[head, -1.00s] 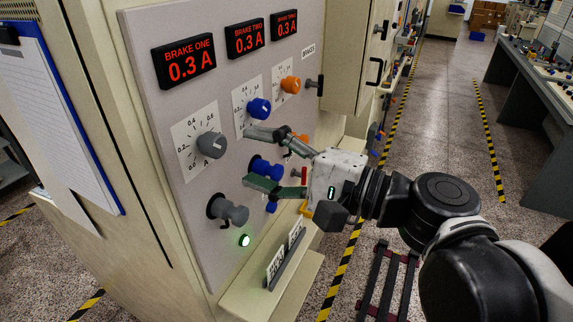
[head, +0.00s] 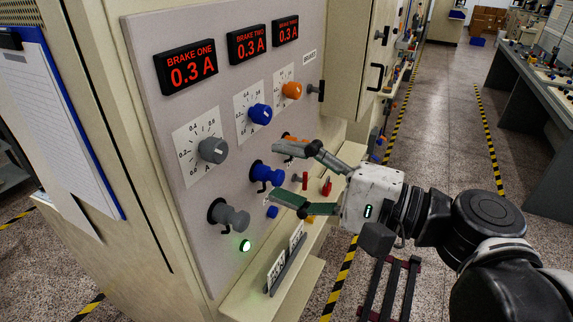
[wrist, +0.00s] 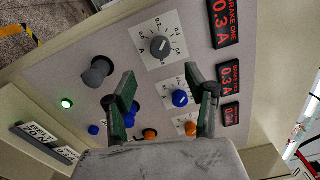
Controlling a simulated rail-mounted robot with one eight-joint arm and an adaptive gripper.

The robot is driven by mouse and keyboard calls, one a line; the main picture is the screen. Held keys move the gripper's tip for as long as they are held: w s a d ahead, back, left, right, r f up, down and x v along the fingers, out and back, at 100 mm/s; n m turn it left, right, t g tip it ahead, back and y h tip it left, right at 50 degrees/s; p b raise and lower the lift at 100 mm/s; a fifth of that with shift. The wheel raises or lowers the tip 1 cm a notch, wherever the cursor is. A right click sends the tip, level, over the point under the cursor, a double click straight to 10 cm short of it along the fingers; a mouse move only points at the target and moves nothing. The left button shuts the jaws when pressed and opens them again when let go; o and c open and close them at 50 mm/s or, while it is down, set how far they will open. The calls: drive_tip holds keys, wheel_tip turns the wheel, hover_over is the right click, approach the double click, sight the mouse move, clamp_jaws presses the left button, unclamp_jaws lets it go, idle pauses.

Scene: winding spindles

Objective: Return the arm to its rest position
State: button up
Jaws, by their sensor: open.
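My gripper (head: 276,172) is open and empty in front of the light grey control panel (head: 160,120). In the head view its two fingers point left toward the panel, beside a blue lower knob (head: 266,174). In the wrist view the fingers of my gripper (wrist: 165,92) stand apart, with the grey dial (wrist: 159,47) beyond them and the blue dial (wrist: 180,98) near the right finger. The fingers hide part of the lower knobs. Whether a finger touches the panel I cannot tell, but a gap seems to show.
Three displays, the nearest being the BRAKE ONE display (head: 186,72), each read 0.3 A. An orange dial (head: 291,90), a grey lower knob (head: 228,216) and a lit green lamp (head: 245,245) are on the panel. A shelf (head: 270,300) juts out below. Open floor (head: 440,130) lies right.

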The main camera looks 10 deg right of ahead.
wheel_tip(320, 180, down, 11)
drive_tip(key=n+g+h+b, duration=0.2)
drive_tip(key=h+b, duration=0.2)
drive_tip(key=w+d+f+n+h+b, duration=0.1)
drive_tip(key=d+f+n+h+b, duration=0.5)
drive_tip(key=d+f, duration=0.9)
wheel_tip(320, 180, down, 3)
drive_tip(key=h+b, duration=0.3)
drive_tip(key=h, duration=0.2)
drive_tip(key=shift+d+n+g, duration=0.35)
drive_tip(key=shift+n+g, duration=0.05)
drive_tip(key=shift+w+r, duration=0.1)
